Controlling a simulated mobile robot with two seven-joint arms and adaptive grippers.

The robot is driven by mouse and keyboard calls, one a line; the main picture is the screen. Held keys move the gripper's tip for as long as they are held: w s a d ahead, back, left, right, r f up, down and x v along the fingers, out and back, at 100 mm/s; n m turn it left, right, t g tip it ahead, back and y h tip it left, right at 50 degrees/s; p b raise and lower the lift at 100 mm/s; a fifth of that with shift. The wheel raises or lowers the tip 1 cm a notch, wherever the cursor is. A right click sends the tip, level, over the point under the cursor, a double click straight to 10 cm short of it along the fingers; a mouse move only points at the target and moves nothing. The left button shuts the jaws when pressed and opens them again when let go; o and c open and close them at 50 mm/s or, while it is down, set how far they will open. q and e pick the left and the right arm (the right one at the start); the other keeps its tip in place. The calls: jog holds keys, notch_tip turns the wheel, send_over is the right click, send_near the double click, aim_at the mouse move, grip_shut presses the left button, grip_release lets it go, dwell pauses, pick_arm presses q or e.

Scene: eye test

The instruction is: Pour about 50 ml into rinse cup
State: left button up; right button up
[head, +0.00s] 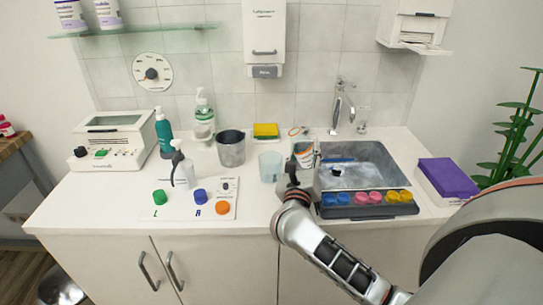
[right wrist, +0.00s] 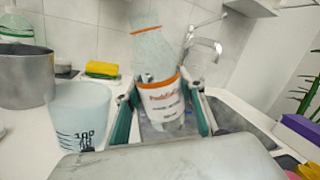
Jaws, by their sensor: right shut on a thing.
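A bottle (head: 304,152) with a white and orange label is held in my right gripper (head: 303,178). In the right wrist view, the bottle (right wrist: 158,95) stands between the two green-sided fingers (right wrist: 163,118), with an orange band at its neck. It looks roughly upright; its liquid level cannot be told. The rinse cup, a pale blue translucent cup (head: 270,166), stands on the counter just left of the bottle, apart from it. It also shows in the right wrist view (right wrist: 82,112) with dark measuring marks, 100 among them. My left gripper is out of view.
A grey metal cup (head: 231,150) stands left of the rinse cup. The sink (head: 375,160) with its tap (head: 341,105) is to the right. A dark tray of coloured pots (head: 367,211) lies before it. A yellow sponge (head: 265,130) lies behind; a pump bottle (head: 183,170) stands left.

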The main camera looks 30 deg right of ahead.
aim_at(308, 149)
jog(key=shift+a+n, duration=0.15)
jog(key=shift+n, duration=0.55)
jog(key=shift+w+a+n, duration=0.1)
jog(key=shift+w+n, duration=0.05)
jog(key=shift+n, duration=0.25)
jog(key=shift+r+n+t+p, duration=0.4)
jog(key=shift+r+n+p, duration=0.1)
jog(key=shift+r+n, duration=0.35)
jog(key=shift+n, duration=0.25)
jog(key=shift+s+d+r+n+t+p, duration=0.2)
jog(key=shift+d+r+n+t+p, duration=0.2)
jog(key=shift+n, duration=0.3)
jog(key=shift+r+n+y+p, duration=0.15)
jog(key=shift+n+y+p, duration=0.15)
jog(key=shift+n, duration=0.1)
jog(key=n, duration=0.2)
jog(key=n+t, duration=0.1)
jog(key=shift+s+d+n+y, duration=0.3)
jog(key=shift+d+n, duration=0.05)
jog(key=shift+n, duration=0.05)
jog(key=shift+w+a+r+n+t+y+p, duration=0.15)
jog(key=shift+n+t+y+p, duration=0.2)
jog(key=shift+n+p, duration=0.35)
jog(key=shift+w+a+f+n+p, duration=0.1)
jog(key=shift+a+f+n+p, duration=0.15)
jog(key=shift+n+p, duration=0.3)
jog(key=shift+r+n+t+y+p, duration=0.25)
jog(key=shift+n+p, duration=0.2)
jog(key=shift+p, duration=0.15)
